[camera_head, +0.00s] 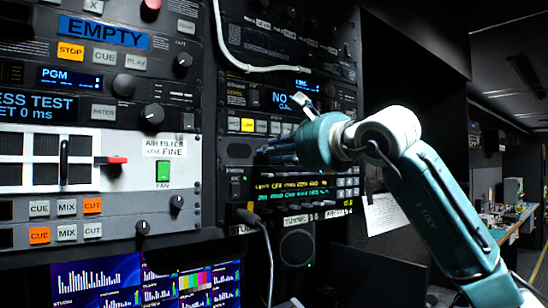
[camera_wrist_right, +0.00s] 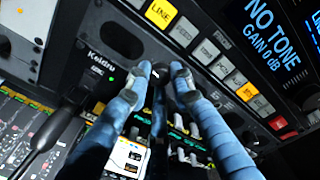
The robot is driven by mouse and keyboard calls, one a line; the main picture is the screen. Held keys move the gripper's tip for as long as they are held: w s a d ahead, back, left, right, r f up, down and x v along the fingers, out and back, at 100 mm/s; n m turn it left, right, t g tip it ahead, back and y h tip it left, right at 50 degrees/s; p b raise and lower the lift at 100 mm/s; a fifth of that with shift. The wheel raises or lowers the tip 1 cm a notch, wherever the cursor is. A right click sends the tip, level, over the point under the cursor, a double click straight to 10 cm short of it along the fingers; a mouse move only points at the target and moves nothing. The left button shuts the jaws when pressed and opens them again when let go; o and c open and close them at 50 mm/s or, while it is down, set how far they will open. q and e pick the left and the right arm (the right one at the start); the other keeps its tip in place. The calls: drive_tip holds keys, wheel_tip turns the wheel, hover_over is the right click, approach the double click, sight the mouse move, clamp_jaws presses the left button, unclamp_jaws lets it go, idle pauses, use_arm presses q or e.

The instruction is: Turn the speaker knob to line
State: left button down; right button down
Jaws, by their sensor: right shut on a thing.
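My right gripper (camera_head: 270,151) reaches in from the right to the rack panel below the "NO TONE" display. The wrist view shows its two blue fingers (camera_wrist_right: 160,74) closed around a small dark knob (camera_wrist_right: 157,84) on the panel marked "Keidru". The fingers cover most of the knob, so its pointer and setting cannot be read. In the head view the hand hides the knob. A yellow button marked "LINE" (camera_wrist_right: 159,14) is lit above the fingers, and it also shows in the head view (camera_head: 248,125). My left gripper is not in view.
The "NO TONE" display (camera_wrist_right: 270,35) is at the upper right of the wrist view. A round speaker grille (camera_head: 297,248) and a plugged cable (camera_head: 262,226) are below the hand. A white cable (camera_head: 222,45) hangs above. Open aisle lies at right.

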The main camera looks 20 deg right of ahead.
drive_tip(key=m+b, duration=0.2)
drive_tip(key=m, duration=0.4)
drive_tip(key=m+y+b, duration=0.1)
drive_tip(key=m+b, duration=0.1)
drive_tip(key=m, duration=0.4)
drive_tip(key=f+m+b, duration=0.1)
drive_tip(key=m+b, duration=0.1)
drive_tip(key=m, duration=0.4)
drive_tip(key=shift+w+g, duration=0.1)
drive_tip(key=shift+g, duration=0.2)
drive_tip(key=m+b, duration=0.2)
drive_tip(key=m, duration=0.3)
drive_tip(key=shift+a+y, duration=0.1)
drive_tip(key=shift+y, duration=0.2)
drive_tip(key=shift+m, duration=0.3)
drive_tip(key=c, duration=1.7)
unclamp_jaws()
drive_tip(key=shift+c, duration=0.2)
drive_tip(key=shift+o, duration=1.1)
drive_tip(key=shift+r, duration=0.25)
